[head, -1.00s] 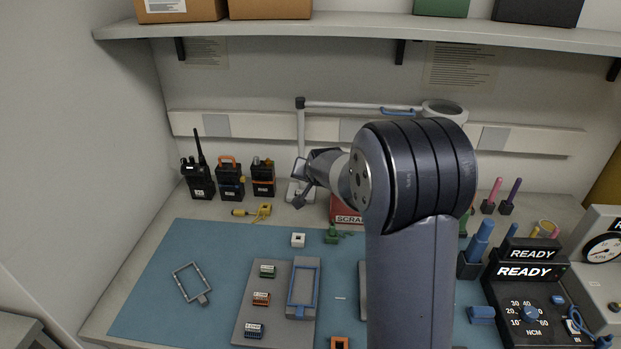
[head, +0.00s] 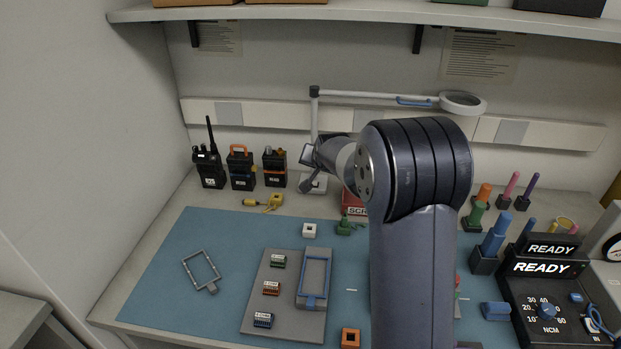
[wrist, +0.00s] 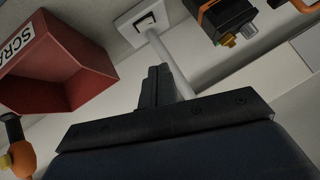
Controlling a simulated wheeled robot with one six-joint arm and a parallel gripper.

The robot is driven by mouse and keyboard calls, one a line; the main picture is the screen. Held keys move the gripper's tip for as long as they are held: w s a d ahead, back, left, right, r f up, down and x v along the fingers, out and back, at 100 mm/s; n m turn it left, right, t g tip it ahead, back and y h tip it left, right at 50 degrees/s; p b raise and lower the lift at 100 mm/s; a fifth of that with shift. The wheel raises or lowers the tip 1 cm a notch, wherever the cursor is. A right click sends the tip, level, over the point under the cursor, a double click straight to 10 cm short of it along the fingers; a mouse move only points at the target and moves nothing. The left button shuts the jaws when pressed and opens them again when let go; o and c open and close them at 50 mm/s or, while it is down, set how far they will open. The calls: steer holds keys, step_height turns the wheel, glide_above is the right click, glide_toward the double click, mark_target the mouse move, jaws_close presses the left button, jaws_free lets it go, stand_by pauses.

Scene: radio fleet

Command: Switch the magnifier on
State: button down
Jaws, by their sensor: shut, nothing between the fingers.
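The magnifier has a round lens head (head: 463,102) on a white jointed arm with a blue handle, at the back of the bench. Its upright post (head: 314,115) rises from a white base (head: 318,185), partly hidden by my gripper. My gripper (head: 308,186) is shut and empty, in front of the base in the head view. I cannot tell whether the fingers touch the post.
Several radios (head: 242,168) stand left of the base. A red scrap bin (head: 354,201) is close on its right; it also shows in the wrist view (wrist: 68,62). A yellow item (head: 272,202) lies in front. The blue mat (head: 200,240) has clear patches.

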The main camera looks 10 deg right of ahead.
glide_above(315, 188)
step_height(315, 188, down, 5)
steer(key=shift+s+a+r+p, duration=0.1)
steer(key=shift+s+r+p, duration=0.05)
steer(key=shift+p, duration=0.25)
steer(key=f, duration=0.1)
steer(key=a+f, duration=0.1)
steer(key=f, duration=0.1)
steer(key=shift+w+f, duration=0.1)
steer(key=shift+w, duration=0.1)
steer(key=shift+a+f, duration=0.1)
steer(key=shift+f, duration=0.3)
steer(key=shift+w+a+f+b, duration=0.1)
steer(key=shift+f+b, duration=0.3)
steer(key=shift+b, duration=0.25)
steer(key=shift+r, duration=0.25)
steer(key=shift+s+d+p, duration=0.25)
steer(key=shift+d+p, duration=0.35)
steer(key=shift+d, duration=0.15)
steer(key=b+v, duration=0.1)
steer(key=v, duration=0.9)
steer(key=shift+s+r, duration=0.3)
